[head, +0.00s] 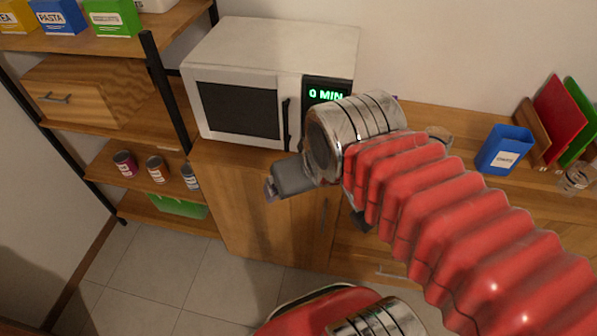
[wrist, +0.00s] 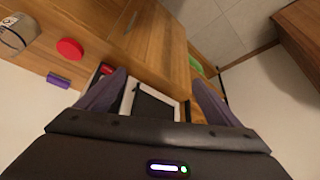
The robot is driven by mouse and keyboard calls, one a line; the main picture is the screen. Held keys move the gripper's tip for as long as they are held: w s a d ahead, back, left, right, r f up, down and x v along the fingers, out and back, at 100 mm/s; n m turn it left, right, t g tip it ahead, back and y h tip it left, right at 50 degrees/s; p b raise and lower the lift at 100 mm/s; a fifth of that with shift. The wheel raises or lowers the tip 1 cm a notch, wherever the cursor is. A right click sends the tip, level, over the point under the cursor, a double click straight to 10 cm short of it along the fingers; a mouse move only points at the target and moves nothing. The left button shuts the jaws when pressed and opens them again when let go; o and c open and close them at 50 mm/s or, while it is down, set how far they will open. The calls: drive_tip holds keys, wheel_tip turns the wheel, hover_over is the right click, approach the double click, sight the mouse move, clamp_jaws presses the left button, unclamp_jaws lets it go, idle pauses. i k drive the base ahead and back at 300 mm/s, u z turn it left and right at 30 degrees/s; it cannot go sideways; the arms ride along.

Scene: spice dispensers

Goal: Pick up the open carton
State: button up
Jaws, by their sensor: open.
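A blue carton (head: 503,151) with a white label stands on the wooden counter at the right in the head view. Its top looks open. My gripper (head: 272,187) is far to its left, in front of the cabinet below the microwave. In the wrist view my gripper (wrist: 159,77) shows two spread fingers with nothing between them touching either one. The blue carton does not show in the wrist view.
A white microwave (head: 270,80) stands on the counter behind my gripper. Coloured boards (head: 560,115) and a glass jar (head: 576,178) are close to the carton. Shelves with boxes and cans (head: 157,168) are at the left. A red round lid (wrist: 70,48) shows in the wrist view.

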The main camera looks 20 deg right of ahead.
sight(506, 144)
drive_tip(key=z, duration=2.15)
